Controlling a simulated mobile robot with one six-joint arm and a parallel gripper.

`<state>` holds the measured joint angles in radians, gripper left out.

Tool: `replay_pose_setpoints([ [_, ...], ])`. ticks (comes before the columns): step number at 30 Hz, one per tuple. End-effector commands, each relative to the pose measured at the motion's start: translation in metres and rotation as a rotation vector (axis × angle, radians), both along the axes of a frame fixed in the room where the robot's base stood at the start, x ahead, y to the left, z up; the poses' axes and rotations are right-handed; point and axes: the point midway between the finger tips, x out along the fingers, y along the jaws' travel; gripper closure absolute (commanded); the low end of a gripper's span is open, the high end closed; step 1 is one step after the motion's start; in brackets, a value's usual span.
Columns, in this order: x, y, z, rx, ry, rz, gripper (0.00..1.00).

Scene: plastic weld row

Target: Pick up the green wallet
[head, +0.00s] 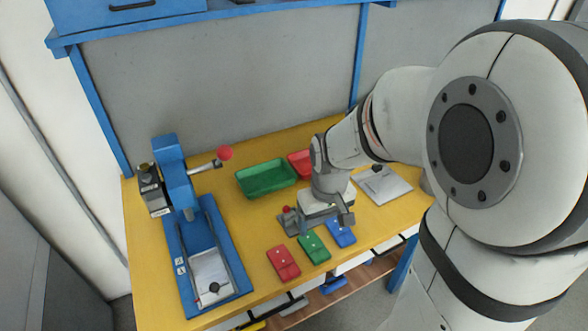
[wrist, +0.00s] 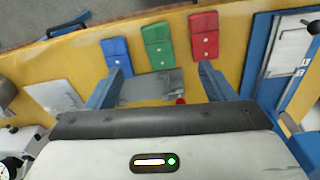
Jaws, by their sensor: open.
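The green wallet (head: 314,248) lies flat on the yellow table between a red wallet (head: 283,263) on its left and a blue wallet (head: 340,232) on its right, near the front edge. In the wrist view the green wallet (wrist: 158,45) lies beyond my fingertips, between the blue wallet (wrist: 116,51) and the red wallet (wrist: 205,35). My gripper (wrist: 163,78) is open and empty, its two fingers apart. In the head view my gripper (head: 320,218) hangs above the table, just behind the wallets.
A grey metal fixture (head: 292,222) with a red knob sits beneath my gripper. A green tray (head: 266,178) and a partly hidden red tray (head: 300,161) stand behind. A blue press (head: 215,250) with a lever is at left. A clipboard (head: 383,187) lies at right.

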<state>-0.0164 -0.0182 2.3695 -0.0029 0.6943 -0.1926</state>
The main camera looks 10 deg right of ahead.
Motion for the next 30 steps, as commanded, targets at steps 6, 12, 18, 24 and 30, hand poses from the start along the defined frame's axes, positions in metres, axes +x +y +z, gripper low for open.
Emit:
replay_pose_setpoints([
  [6, 0.033, 0.0, -0.049, -0.005, 0.072, 0.094, 0.24],
  [12, 0.045, 0.0, -0.075, -0.007, 0.094, 0.136, 0.24],
  [18, 0.046, 0.0, -0.095, -0.006, 0.1, 0.141, 0.24],
  [24, 0.046, 0.0, -0.113, -0.006, 0.1, 0.14, 0.24],
  [30, 0.048, 0.001, -0.139, -0.006, 0.1, 0.14, 0.24],
])
